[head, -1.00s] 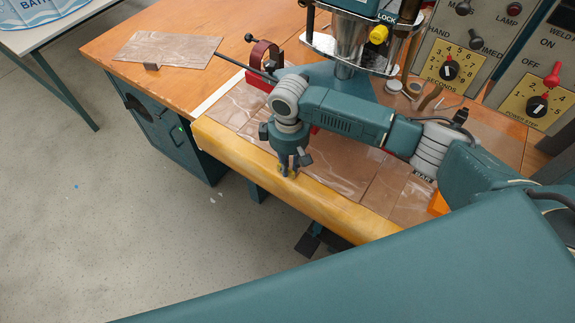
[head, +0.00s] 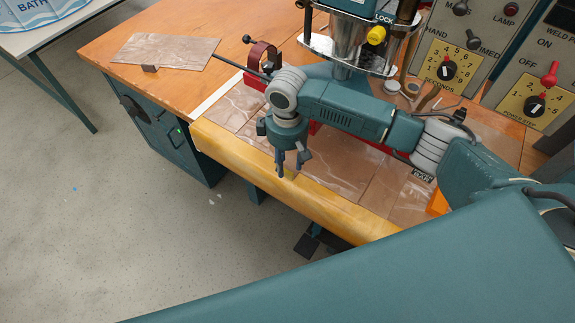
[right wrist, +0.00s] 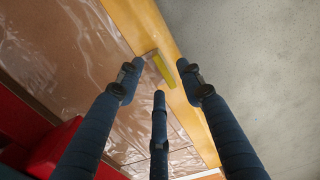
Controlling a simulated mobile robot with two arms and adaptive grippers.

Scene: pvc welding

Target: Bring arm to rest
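My right gripper (head: 291,174) points down over the yellow front edge (head: 330,205) of the bench, with its fingers spread. In the right wrist view my right gripper (right wrist: 160,82) shows three dark fingers apart, with nothing held between them. A small yellow strip (right wrist: 163,70) lies beyond the fingertips, at the border of the clear sheet and the bench edge. In the head view it is mostly hidden by the fingers. My right arm reaches in from the right, bent over the bench. My left gripper is not in view.
A press with a metal column (head: 350,45) stands behind my arm. Control panels (head: 455,50) with dials are at the right. A flat sheet (head: 165,49) lies on the wooden top (head: 110,80) at the left. The floor (head: 130,230) in front is clear.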

